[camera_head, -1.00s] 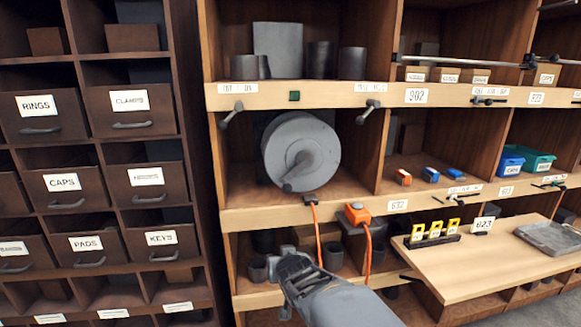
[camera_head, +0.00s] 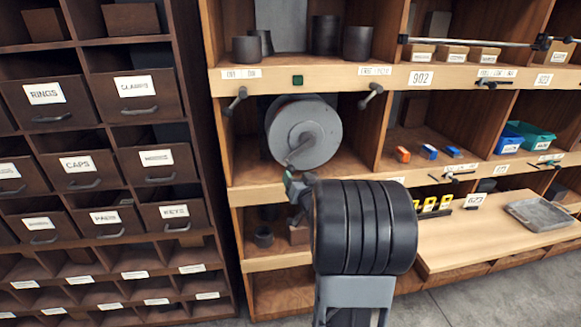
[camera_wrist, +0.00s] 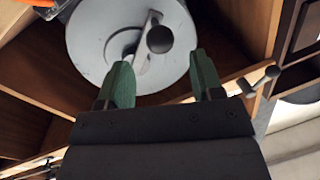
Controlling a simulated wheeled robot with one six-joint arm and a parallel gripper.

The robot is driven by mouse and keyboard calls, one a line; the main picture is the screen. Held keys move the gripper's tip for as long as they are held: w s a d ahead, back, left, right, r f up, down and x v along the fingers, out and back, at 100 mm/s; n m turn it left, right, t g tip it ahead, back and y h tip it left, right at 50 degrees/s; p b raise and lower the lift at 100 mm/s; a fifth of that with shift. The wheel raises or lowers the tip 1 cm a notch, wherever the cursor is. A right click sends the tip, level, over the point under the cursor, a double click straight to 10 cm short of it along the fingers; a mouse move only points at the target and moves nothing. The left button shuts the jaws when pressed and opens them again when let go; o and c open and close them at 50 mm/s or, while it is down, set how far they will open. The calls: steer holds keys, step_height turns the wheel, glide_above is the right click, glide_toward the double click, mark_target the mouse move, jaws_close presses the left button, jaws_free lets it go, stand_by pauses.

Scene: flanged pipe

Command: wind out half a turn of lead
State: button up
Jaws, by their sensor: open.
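A grey reel (camera_head: 300,125) sits in the middle shelf bay, its round face toward me. A crank handle (camera_head: 298,154) on that face points down and left in the head view. In the wrist view the reel (camera_wrist: 95,50) fills the top middle, and the crank's dark knob (camera_wrist: 160,39) shows between and just beyond the fingertips. My gripper (camera_wrist: 163,70) is open and empty, its green fingers either side of the knob's line. In the head view my gripper (camera_head: 293,182) is just below the crank, partly hidden by my arm. The lead is hidden there.
Clamp-like knobs (camera_head: 236,100) stick out from the shelf edge on both sides above the reel. The shelf lip (camera_head: 262,193) runs below it. A wooden worktop (camera_head: 470,240) juts out at right. Something orange (camera_wrist: 38,3) shows at the wrist view's top left corner.

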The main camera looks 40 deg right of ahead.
mark_target(292, 171)
steer(key=shift+p+x, duration=0.6)
steer(key=shift+x, duration=2.4)
jaws_close()
